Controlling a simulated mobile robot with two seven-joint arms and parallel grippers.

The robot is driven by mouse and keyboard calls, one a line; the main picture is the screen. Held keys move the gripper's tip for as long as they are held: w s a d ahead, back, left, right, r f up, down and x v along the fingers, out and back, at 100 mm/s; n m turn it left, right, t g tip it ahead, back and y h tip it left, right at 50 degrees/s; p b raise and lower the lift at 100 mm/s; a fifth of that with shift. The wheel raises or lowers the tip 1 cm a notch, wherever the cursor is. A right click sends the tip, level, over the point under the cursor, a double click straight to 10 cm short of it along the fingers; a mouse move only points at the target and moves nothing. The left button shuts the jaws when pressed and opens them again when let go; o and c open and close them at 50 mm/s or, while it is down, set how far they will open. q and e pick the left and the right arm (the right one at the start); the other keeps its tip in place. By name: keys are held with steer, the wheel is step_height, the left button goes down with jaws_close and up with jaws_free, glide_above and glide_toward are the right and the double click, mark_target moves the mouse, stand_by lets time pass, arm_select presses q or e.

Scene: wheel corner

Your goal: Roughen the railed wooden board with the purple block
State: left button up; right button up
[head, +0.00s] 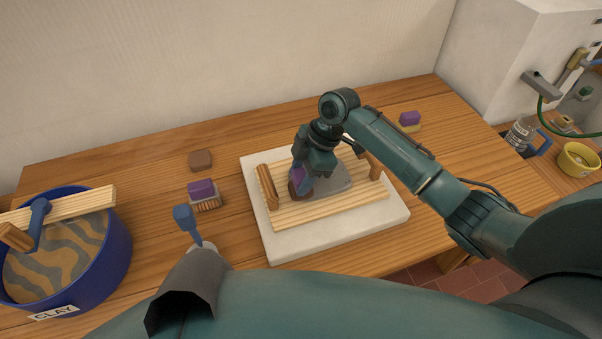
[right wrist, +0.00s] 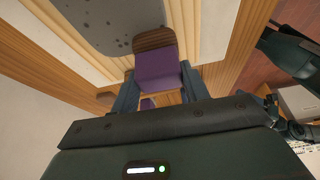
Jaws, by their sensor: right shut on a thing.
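The railed wooden board (head: 290,217) lies on a white slab (head: 283,245) on the table, with a raised brown rail (head: 267,187) at each end. A grey sheet (head: 338,183) lies on the board; in the right wrist view this sheet (right wrist: 95,18) shows several dark pits. My right gripper (head: 302,178) is shut on the purple block (right wrist: 157,68), whose brown end (right wrist: 153,39) faces the sheet. The block is over the sheet's left part, near the left rail. I cannot tell whether it touches the sheet.
A purple brush (head: 203,194) and a brown block (head: 201,160) lie left of the slab. A purple-and-yellow block (head: 410,121) lies at the back right. A blue clay tub (head: 105,270) stands at left. The table behind the slab is clear.

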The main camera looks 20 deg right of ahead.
arm_select(q)
steer(key=shift+f, duration=0.1)
arm_select(e)
steer(key=shift+f, duration=0.2)
arm_select(q)
steer(key=shift+f, duration=0.15)
arm_select(e)
steer(key=shift+f, duration=0.25)
arm_select(q)
steer(key=shift+a+r+p, duration=0.1)
steer(key=shift+r+p, duration=0.35)
steer(key=shift+r, duration=0.2)
arm_select(e)
steer(key=shift+d+r, duration=0.15)
steer(key=shift+d, duration=2.15)
arm_select(q)
steer(key=shift+r+p, duration=0.35)
steer(key=shift+r, duration=0.05)
arm_select(e)
steer(key=shift+w+d, duration=0.1)
steer(key=shift+d, duration=0.8)
steer(key=shift+d+f, duration=0.1)
steer(key=shift+f, duration=0.1)
steer(key=shift+d+f, duration=0.15)
steer(key=shift+d, duration=1.4)
